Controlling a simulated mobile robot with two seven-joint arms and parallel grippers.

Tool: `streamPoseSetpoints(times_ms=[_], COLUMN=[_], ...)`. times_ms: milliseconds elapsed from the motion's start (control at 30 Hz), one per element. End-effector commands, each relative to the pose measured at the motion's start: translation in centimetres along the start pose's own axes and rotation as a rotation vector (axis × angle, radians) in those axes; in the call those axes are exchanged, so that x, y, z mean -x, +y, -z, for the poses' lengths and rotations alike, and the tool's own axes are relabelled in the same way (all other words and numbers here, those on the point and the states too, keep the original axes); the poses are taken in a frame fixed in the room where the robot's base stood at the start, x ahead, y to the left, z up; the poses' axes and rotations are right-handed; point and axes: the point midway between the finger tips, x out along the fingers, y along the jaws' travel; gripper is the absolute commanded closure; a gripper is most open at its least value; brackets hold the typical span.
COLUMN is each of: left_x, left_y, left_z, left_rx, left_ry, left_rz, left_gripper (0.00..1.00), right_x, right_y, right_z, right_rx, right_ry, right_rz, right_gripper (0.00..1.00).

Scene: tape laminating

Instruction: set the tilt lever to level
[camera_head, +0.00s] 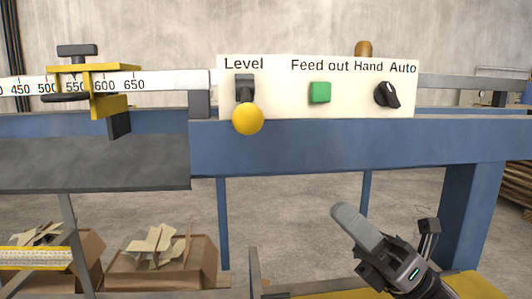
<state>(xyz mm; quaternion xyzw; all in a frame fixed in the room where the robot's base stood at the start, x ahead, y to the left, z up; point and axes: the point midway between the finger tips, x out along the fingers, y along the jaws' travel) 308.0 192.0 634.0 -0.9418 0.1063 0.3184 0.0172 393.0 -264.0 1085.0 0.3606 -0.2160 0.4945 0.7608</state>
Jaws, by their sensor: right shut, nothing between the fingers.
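The tilt lever (247,119) is a black stem with a yellow ball knob on a cream control panel (280,105). It sits under the word "Level", with its ball at the panel's lower edge, below the dark mount. My right gripper (347,215) is at the lower right, below and to the right of the lever and well apart from it. Its grey fingers are shut with nothing between them and point up and to the left. My left gripper is not in view.
The panel also carries a green button (320,93) and a black Hand/Auto knob (387,94). A blue beam (350,145) runs below it. A yellow clamp (100,85) sits on the ruler at left. Cardboard boxes (160,265) stand below. Space between gripper and panel looks clear.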

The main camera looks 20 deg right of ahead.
Motion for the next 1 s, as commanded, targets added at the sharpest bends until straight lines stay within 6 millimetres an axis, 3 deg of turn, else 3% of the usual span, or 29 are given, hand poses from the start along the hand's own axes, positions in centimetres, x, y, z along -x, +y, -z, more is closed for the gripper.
streamPoseSetpoints(times_ms=[567, 1000], left_x=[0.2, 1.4], left_y=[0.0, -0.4], left_z=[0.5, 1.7], left_rx=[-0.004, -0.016], left_ry=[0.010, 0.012], left_rz=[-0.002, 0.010], left_gripper=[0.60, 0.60], right_x=[-0.9, -7.9], right_y=[0.7, 1.0], right_z=[-0.3, -0.5], right_rx=[0.041, 0.041], right_ry=[0.008, 0.007], right_rz=[-0.030, -0.032], right_gripper=[1.00, 1.00])
